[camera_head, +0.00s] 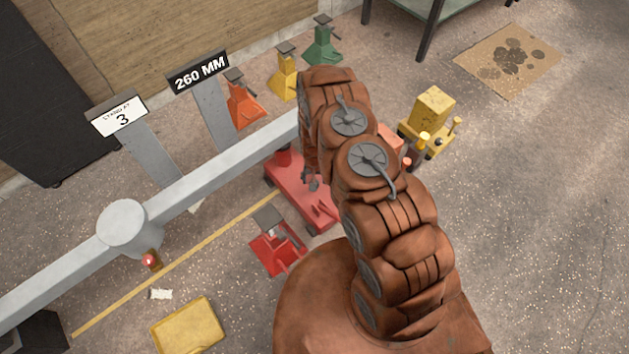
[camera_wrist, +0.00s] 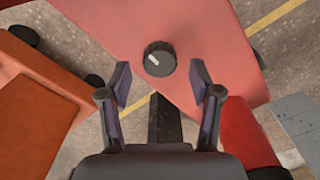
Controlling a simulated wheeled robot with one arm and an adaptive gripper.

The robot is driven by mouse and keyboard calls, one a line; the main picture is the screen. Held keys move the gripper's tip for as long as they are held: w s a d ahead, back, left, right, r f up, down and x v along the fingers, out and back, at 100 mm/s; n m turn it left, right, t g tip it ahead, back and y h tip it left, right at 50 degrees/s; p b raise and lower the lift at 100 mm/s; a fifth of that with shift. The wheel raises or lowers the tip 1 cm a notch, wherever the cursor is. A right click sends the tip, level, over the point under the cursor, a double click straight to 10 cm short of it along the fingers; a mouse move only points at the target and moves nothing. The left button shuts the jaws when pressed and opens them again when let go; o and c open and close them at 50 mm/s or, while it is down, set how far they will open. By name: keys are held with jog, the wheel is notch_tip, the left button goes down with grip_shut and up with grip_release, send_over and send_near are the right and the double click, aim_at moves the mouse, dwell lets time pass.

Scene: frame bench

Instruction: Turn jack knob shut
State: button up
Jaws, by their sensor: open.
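A black round knob (camera_wrist: 159,59) with a pale pointer mark sits on the red jack (camera_wrist: 200,35) in the wrist view. The pointer aims toward the upper left of the knob. My gripper (camera_wrist: 165,82) is open, with one finger to the left and one to the right, both nearer the camera than the knob; I cannot tell the remaining distance. In the head view the red jack (camera_head: 300,192) lies on the floor under the grey beam, and my arm hides its right part. The knob and my gripper's fingertips do not show clearly there.
A grey beam (camera_head: 225,163) crosses above the red jack. A smaller red stand (camera_head: 277,248), a yellow pad (camera_head: 188,326) and a yellow machine (camera_head: 430,113) are nearby. Orange (camera_head: 242,105), yellow (camera_head: 286,76) and green stands (camera_head: 322,45) line the back.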

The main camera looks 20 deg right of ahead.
notch_tip(320, 180, up, 10)
dwell(0.6)
dwell(0.5)
jog(key=s+a+r+n+p, duration=0.1)
jog(key=s+r+p, duration=0.25)
jog(key=r, duration=1.05)
jog(key=s+r+p, duration=0.2)
jog(key=r+p, duration=0.3)
jog(key=r, duration=0.9)
jog(key=s+a+r+n+p, duration=0.1)
jog(key=s+r+p, duration=0.25)
jog(key=r, duration=1.05)
jog(key=s+d+r+n+g+p, duration=0.1)
jog(key=s+r+p, duration=1.2)
jog(key=s+r, duration=1.4)
notch_tip(320, 180, up, 4)
jog(key=shift+s+d+f+g, duration=0.15)
jog(key=shift+d+f+g, duration=0.1)
jog(key=shift+d+g, duration=0.2)
